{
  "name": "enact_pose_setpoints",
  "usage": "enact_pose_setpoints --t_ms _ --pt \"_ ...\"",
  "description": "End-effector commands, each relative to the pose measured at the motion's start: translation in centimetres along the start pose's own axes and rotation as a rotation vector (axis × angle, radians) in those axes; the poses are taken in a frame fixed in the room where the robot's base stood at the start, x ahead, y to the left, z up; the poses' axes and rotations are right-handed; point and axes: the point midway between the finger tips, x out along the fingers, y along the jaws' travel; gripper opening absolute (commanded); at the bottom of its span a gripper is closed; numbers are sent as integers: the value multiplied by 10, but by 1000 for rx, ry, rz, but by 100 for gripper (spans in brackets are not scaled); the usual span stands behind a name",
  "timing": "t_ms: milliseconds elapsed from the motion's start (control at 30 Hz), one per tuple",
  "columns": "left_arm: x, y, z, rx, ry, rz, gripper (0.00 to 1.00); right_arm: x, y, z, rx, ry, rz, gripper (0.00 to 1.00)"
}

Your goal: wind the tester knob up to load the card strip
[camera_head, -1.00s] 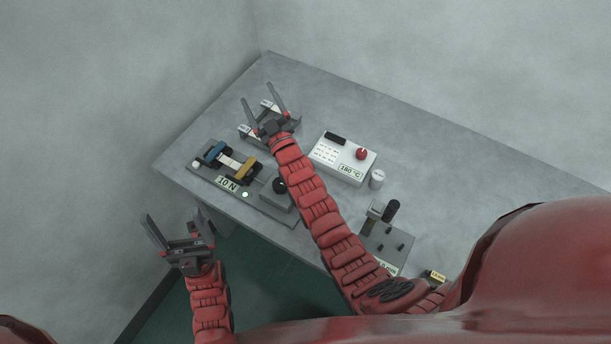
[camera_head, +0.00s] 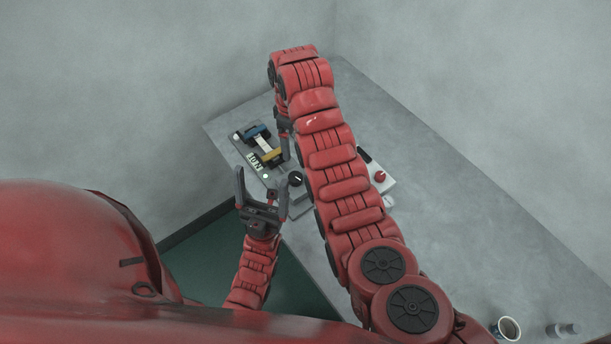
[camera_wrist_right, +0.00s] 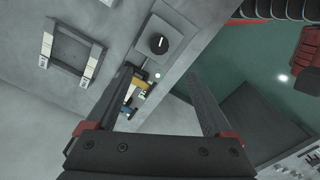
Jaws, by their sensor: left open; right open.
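The tester is a grey base with a blue clamp (camera_head: 257,131), a yellow clamp (camera_head: 273,156) and a white card strip (camera_head: 264,145) between them. Its black knob (camera_head: 296,178) sits on a grey block at the near right end; a white mark on the knob shows in the right wrist view (camera_wrist_right: 158,44). My right gripper (camera_head: 285,142) is open and empty, pointing down by the tester, partly hidden by my arm. In the wrist view the knob lies beyond its fingertips, apart from them. My left gripper (camera_head: 262,182) is open and empty, off the table's front edge.
A white box with a red knob (camera_head: 380,176) is partly hidden behind my right arm. A grey frame with white labels (camera_wrist_right: 70,55) lies beside the tester. The table's right side (camera_head: 470,220) is bare.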

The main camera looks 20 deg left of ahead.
Motion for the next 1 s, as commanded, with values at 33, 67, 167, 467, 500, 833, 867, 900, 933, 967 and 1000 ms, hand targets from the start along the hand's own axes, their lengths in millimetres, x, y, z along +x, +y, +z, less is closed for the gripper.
enact_pose_setpoints --t_ms 33,67,167,467,500,833,867,900,933,967,1000 --pt "-8 0 1 0 0 0 86 9 0 1 0 -3 -3 86" --pt "-12 0 2 0 0 0 86 13 0 1 0 -3 -3 86" --pt "-28 1 5 0 0 0 86 32 1 2 2 -2 -1 86" --pt "-58 3 10 0 0 0 86 93 -1 2 2 -7 -5 86" --pt "-48 2 8 0 0 0 86 96 -1 2 1 -8 -6 86" --pt "-36 2 6 0 0 0 86 150 0 1 3 -3 -2 86" --pt "-38 2 6 0 0 0 86 153 1 1 3 -3 -2 86" --pt "-39 2 7 0 0 0 86 156 2 0 4 0 1 86" --pt "-39 2 7 0 0 0 86 158 2 0 4 1 2 86" --pt "-40 2 7 0 0 0 86 161 2 0 4 -1 1 86" --pt "-40 2 7 0 0 0 86 165 1 1 4 -3 -2 86"
